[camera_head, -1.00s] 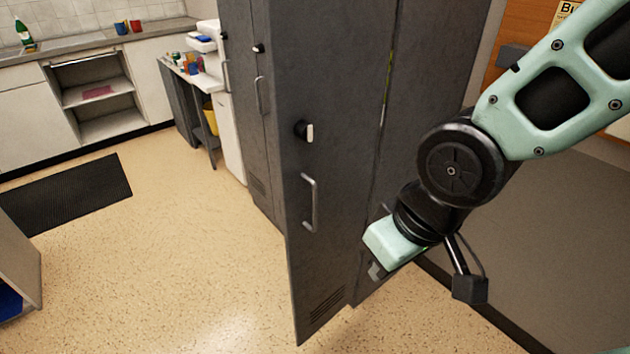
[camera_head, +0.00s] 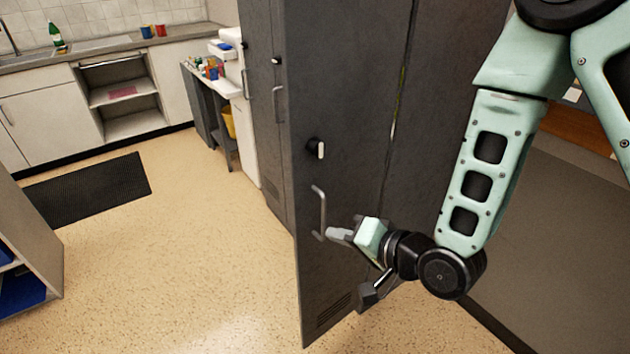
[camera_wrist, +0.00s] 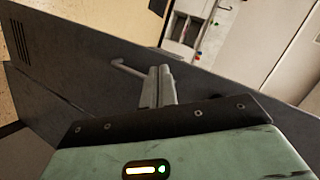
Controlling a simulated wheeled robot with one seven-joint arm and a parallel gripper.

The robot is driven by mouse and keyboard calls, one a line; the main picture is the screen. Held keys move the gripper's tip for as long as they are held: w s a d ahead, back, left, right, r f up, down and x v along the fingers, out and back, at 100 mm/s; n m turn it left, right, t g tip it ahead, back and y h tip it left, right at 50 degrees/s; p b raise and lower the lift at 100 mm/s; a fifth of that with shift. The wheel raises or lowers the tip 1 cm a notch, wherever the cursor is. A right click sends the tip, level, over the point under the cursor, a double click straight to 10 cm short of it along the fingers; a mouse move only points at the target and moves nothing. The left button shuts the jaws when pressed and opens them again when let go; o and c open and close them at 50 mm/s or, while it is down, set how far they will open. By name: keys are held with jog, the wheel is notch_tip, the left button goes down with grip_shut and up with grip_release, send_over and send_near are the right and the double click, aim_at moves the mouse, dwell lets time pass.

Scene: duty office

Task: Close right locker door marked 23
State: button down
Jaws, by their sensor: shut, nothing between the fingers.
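The dark grey locker door (camera_head: 330,90) stands ajar in the head view, with a narrow gap along its right edge. It has a black lock with a pale tab (camera_head: 316,148) and a metal bar handle (camera_head: 319,212). No number is readable on it. My gripper (camera_head: 332,233) is shut and empty, in front of the door just right of the handle's lower end. In the wrist view the closed fingers (camera_wrist: 157,85) point at the door's grey face (camera_wrist: 75,70), beside the handle (camera_wrist: 128,69). I cannot tell whether they touch it.
Another locker door (camera_head: 265,110) with its own handle stands to the left. Behind are a white side table (camera_head: 215,80) with small items and a kitchen counter (camera_head: 100,45). A black mat (camera_head: 90,190) lies on the floor. The floor left of the door is clear.

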jog(key=m+t, duration=0.1)
jog(key=m, duration=0.1)
jog(key=m+t+y+b, duration=0.1)
jog(key=m+t+b, duration=0.2)
jog(key=m+t, duration=0.15)
send_near(306, 180)
jog(key=shift+m, duration=0.35)
jog(key=x, duration=0.5)
jog(key=shift+w+a+r, duration=0.1)
jog(key=shift+w+a, duration=0.1)
jog(key=shift+w, duration=0.05)
jog(key=shift+w+a, duration=0.4)
jog(key=shift+w, duration=0.1)
jog(key=shift+w, duration=0.1)
